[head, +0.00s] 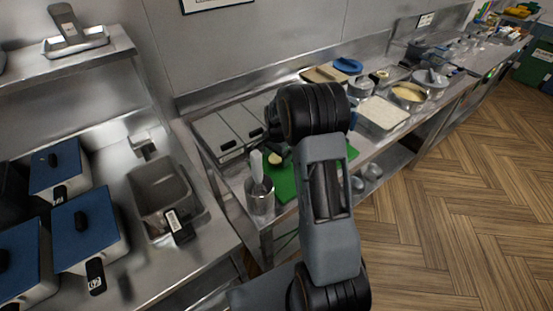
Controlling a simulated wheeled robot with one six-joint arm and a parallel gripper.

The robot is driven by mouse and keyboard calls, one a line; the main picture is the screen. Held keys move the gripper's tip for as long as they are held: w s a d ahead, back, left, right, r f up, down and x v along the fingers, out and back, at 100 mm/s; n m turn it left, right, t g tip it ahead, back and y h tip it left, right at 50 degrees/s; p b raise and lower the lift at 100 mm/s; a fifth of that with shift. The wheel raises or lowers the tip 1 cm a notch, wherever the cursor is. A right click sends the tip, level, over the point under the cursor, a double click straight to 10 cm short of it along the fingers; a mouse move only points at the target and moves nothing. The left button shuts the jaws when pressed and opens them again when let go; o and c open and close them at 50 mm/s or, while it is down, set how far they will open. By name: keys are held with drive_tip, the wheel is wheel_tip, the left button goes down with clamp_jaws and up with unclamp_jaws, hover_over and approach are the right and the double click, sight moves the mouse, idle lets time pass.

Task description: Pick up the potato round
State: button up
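A small pale yellow round piece, which looks like the potato round (275,158), lies on the green cutting board (284,186) at the middle of the counter. My arm rises in front of the board and hides much of it. The dark end of my arm, with my gripper (273,143), is just above and beside the pale piece. My gripper is small and dark here, and its fingers cannot be made out. I cannot tell whether it touches the piece.
A metal cup (260,198) with a pale utensil stands at the board's left front. Lidded steel containers (228,133) sit behind it. Fryer wells with blue lids (85,227) are at left. A tray (382,115) and bowls line the counter at right. Wooden floor is open at right.

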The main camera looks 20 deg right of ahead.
drive_tip(key=c, duration=0.7)
drive_tip(key=shift+r, duration=0.1)
